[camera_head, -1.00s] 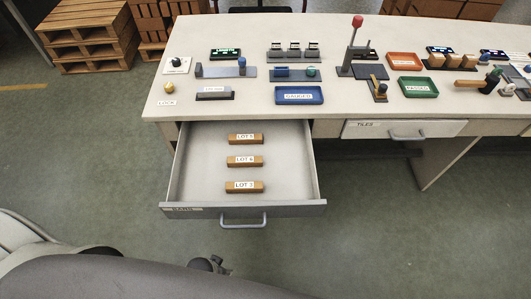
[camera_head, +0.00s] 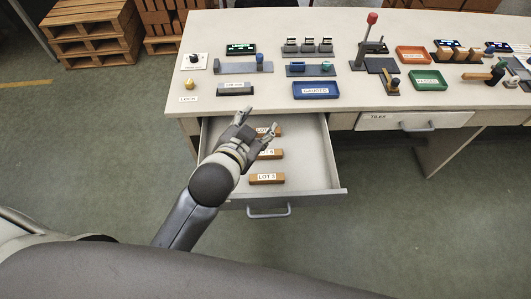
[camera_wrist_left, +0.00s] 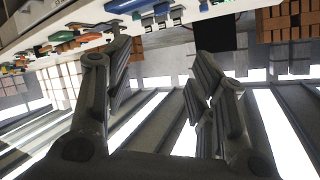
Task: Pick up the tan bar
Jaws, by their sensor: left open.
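Three tan-brown bars with white LOT labels lie in the open drawer (camera_head: 315,178) in the head view. The front bar (camera_head: 267,179) shows whole. The middle bar (camera_head: 271,154) and the back bar (camera_head: 276,132) are partly covered by my left gripper (camera_head: 257,124). That gripper is open and empty, above the left part of the drawer near the back bar. Its two spread fingers also show in the left wrist view (camera_wrist_left: 163,68), with no bar between them. My right gripper is not in view.
The bench top (camera_head: 225,107) lies behind the drawer, with a blue tray (camera_head: 317,90), a grey block (camera_head: 235,89), a red tray (camera_head: 413,55) and a green tray (camera_head: 428,80). A shut TILES drawer (camera_head: 414,120) is to the right. Floor is clear in front.

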